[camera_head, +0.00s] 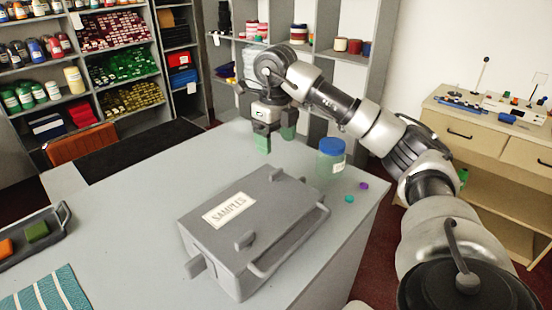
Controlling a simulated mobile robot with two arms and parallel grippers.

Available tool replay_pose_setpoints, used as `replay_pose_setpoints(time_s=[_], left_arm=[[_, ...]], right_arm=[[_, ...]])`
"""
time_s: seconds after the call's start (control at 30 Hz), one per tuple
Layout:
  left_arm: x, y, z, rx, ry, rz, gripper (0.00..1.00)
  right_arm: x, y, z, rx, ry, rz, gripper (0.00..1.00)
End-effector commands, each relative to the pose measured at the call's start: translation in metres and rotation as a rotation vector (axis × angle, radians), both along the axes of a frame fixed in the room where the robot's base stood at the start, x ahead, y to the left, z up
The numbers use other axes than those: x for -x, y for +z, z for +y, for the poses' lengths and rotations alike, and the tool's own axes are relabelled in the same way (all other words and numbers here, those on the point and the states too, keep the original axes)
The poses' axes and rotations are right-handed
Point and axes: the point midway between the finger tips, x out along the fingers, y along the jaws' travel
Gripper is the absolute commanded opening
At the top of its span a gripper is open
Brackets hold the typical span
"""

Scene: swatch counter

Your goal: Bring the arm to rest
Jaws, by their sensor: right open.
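My right arm comes in from the right and reaches over the grey counter (130,193). Its gripper (276,140) points down just above or at the counter's far part, behind the grey box labelled SAMPLES (215,250). The two fingers are apart with nothing seen between them. I cannot tell whether the fingertips touch the counter. A jar with a blue lid (331,160) stands to the right of the gripper, apart from it. My left gripper is not in view.
A teal piece (349,199) and a purple piece (364,185) lie near the counter's right edge. A dark tray (62,217) with coloured blocks and a striped teal cloth (48,292) lie at left. Shelves stand behind; a wooden cabinet (480,136) stands at right.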

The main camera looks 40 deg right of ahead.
Motion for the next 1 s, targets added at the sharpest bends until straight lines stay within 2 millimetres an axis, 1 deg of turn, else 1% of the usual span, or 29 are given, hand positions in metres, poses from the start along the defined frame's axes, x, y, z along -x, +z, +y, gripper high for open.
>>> replay_pose_setpoints(time_s=[0.03,0.2,0.8,0.87,1.0], left_arm=[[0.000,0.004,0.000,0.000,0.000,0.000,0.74],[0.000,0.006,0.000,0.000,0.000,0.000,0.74],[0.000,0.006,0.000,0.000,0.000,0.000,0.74],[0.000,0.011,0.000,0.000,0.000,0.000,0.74],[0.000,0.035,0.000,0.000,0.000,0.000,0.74]], right_arm=[[0.000,0.010,0.000,0.000,-0.001,-0.002,0.72],[0.000,0.021,0.000,0.001,-0.001,0.000,0.72],[0.000,0.022,0.000,0.000,-0.001,0.001,0.72],[0.000,0.026,0.000,0.000,-0.001,0.001,0.72],[0.000,0.050,0.000,0.000,-0.001,0.001,0.72]])
